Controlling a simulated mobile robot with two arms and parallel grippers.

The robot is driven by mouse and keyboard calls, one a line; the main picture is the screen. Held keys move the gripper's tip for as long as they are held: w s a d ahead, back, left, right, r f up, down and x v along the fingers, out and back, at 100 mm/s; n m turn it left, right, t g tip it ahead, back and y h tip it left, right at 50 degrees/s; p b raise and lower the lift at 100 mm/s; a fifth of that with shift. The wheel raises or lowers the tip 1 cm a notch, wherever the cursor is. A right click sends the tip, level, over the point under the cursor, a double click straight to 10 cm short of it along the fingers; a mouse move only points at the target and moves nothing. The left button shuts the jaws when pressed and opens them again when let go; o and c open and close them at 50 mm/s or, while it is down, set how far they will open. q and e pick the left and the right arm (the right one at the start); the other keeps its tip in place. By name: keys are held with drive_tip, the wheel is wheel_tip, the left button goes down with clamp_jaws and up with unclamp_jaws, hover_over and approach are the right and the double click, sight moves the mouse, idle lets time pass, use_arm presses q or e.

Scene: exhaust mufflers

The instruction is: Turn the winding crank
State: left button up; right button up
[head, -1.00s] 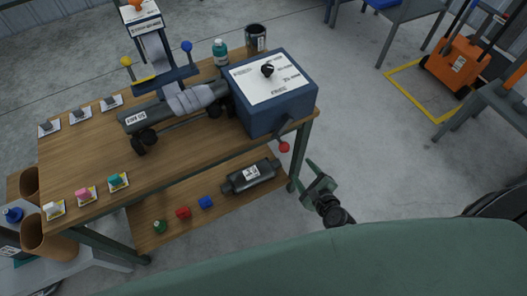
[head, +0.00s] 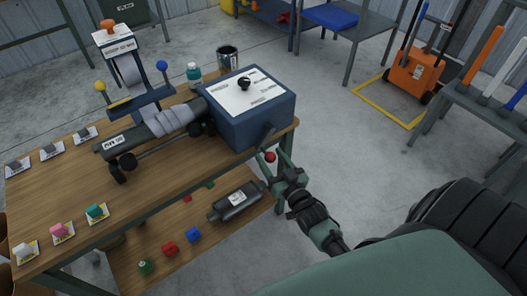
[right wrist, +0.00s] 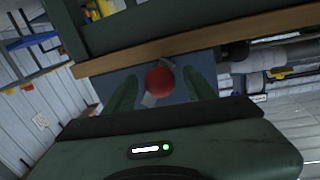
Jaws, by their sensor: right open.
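The winding crank ends in a red ball knob (head: 270,157), on an arm coming from the front of the blue box (head: 250,125) at the table's right end. My right gripper (head: 267,166) is open, with its fingers at either side of the knob in the head view. In the right wrist view the red knob (right wrist: 160,81) lies between the two green fingers (right wrist: 160,92), and neither finger visibly touches it. A wrapped muffler (head: 150,131) lies on rollers to the left of the box. My left gripper does not show.
The wooden table (head: 60,190) carries small coloured blocks on cards, a teal bottle (head: 194,76) and a dark can (head: 228,58). A muffler (head: 236,201) and coloured pieces lie on the lower shelf. An orange cart (head: 412,75) stands at the back right.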

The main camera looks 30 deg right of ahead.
drive_tip(key=shift+w+d, duration=0.15)
drive_tip(key=shift+w, duration=1.75)
clamp_jaws()
